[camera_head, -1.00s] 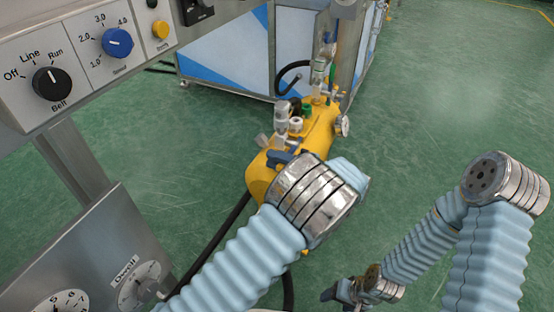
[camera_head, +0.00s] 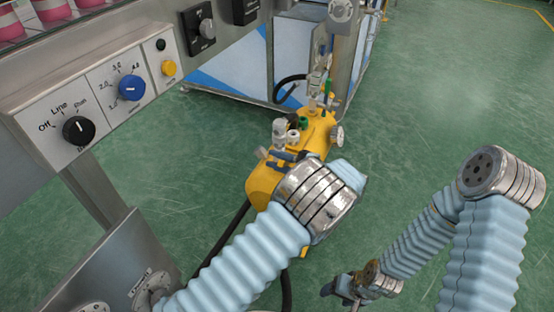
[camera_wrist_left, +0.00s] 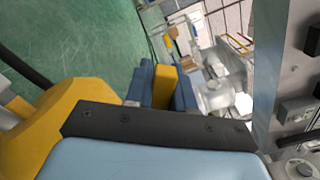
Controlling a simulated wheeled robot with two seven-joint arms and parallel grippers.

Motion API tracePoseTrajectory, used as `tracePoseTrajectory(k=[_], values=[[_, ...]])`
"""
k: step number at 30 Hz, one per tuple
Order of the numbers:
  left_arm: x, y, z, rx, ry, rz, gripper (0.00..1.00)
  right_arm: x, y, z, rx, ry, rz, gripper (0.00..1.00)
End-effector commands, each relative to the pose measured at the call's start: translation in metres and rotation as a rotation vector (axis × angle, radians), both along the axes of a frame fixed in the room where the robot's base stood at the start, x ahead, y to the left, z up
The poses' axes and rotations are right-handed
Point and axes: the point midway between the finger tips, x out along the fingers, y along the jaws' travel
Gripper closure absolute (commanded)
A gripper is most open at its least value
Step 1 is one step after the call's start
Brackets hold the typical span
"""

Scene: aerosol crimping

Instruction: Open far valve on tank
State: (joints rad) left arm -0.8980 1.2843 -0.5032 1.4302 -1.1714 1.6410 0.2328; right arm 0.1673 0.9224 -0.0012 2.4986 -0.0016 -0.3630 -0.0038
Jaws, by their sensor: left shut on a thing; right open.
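The yellow tank (camera_head: 262,182) lies on the floor at the centre of the head view. Pale metal fittings (camera_head: 280,130), a green knob (camera_head: 303,122) and a round gauge (camera_head: 337,133) sit on top. A taller fitting (camera_head: 315,84) stands at its far end. My left gripper (camera_head: 284,157) is at the tank's near top, partly hidden by its wrist. In the left wrist view its blue fingers are shut on a yellow piece (camera_wrist_left: 163,84), which looks like a valve handle. The tank's yellow side (camera_wrist_left: 50,125) is at left there. My right gripper (camera_head: 338,288) is open and empty, low in front.
A control panel (camera_head: 110,100) with knobs fills the left, with pink-and-white items (camera_head: 50,10) above it. A blue-and-white cabinet (camera_head: 235,68) and a metal post (camera_head: 345,60) stand behind the tank. A dark hose (camera_head: 225,235) runs on the floor. Green floor at right is clear.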

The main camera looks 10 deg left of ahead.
Motion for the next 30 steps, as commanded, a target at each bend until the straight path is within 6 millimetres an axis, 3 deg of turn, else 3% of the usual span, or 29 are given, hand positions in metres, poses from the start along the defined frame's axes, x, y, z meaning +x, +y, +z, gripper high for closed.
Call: tracePoseTrajectory(k=[13,14,17,26,30], values=[[0.0,-0.002,0.0,0.002,0.012,-0.003,1.0,0.0,0.001,0.001,0.001,0.0,0.001,0.33],[0.0,-0.002,0.0,0.002,0.012,-0.003,0.73,0.0,0.001,0.001,0.001,0.0,0.001,0.33],[0.0,-0.002,0.0,0.002,0.011,-0.002,0.57,0.0,0.001,0.001,0.001,0.0,0.001,0.33],[0.0,-0.002,0.0,0.003,0.01,-0.002,0.56,0.0,0.001,0.001,0.001,0.0,0.001,0.33],[-0.004,-0.015,0.0,0.003,0.009,-0.005,0.56,0.0,0.0,0.0,0.001,0.0,0.001,0.33]])
